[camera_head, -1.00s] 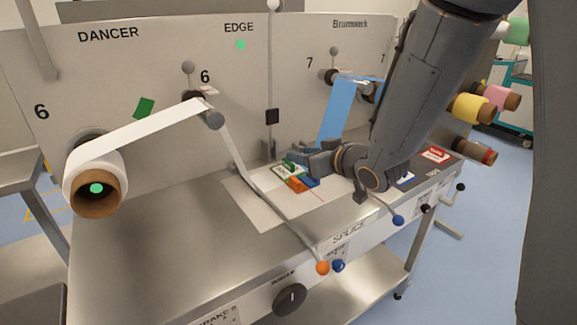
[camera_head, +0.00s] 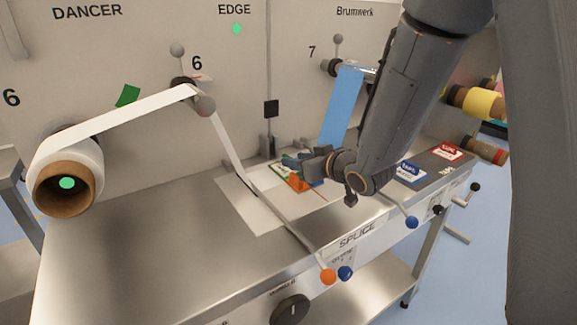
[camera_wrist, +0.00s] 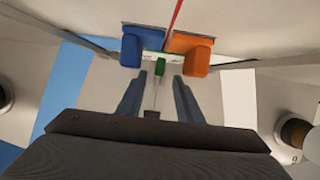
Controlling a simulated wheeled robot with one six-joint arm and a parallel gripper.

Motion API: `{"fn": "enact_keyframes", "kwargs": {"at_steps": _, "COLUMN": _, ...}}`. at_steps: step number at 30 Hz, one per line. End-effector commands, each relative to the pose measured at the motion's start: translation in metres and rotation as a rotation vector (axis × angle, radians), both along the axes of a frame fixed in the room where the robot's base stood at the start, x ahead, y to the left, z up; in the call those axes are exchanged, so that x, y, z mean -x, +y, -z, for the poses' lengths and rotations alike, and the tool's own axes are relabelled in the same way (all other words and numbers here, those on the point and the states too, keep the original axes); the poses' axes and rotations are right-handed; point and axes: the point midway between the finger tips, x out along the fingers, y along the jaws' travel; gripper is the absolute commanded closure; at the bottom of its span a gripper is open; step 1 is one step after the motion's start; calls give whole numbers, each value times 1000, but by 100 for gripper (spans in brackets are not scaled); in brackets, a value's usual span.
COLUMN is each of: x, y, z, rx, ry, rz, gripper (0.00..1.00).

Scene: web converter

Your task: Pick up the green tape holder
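The green tape holder shows in the wrist view as a small green block (camera_wrist: 160,68) with a pale strip, between a blue block (camera_wrist: 132,47) and an orange block (camera_wrist: 190,52). In the head view its green part (camera_head: 281,168) is partly hidden behind my gripper and the orange block (camera_head: 298,184). My gripper (camera_wrist: 159,80) is open, with its two fingers apart and the green block just ahead, between the lines of the fingertips. In the head view my gripper (camera_head: 308,163) is low over the splice table; contact cannot be told.
A white web runs from the roll (camera_head: 88,165) over a roller to the splice table (camera_head: 150,240). A blue web (camera_head: 341,108) hangs behind my arm. Blue (camera_head: 411,172) and red (camera_head: 446,152) tape labels lie at the right. The left table top is clear.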

Motion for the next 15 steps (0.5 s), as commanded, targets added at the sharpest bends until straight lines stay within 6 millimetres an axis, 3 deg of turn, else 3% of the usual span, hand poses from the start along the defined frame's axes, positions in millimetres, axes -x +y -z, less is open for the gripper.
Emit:
{"fn": "enact_keyframes", "kwargs": {"at_steps": 9, "x": -31, "y": 20, "z": 12, "rx": 1, "ry": 1, "rz": -2, "gripper": 67}}
{"fn": "enact_keyframes", "kwargs": {"at_steps": 15, "x": -41, "y": 25, "z": 16, "rx": 1, "ry": -1, "rz": 0, "gripper": 67}}
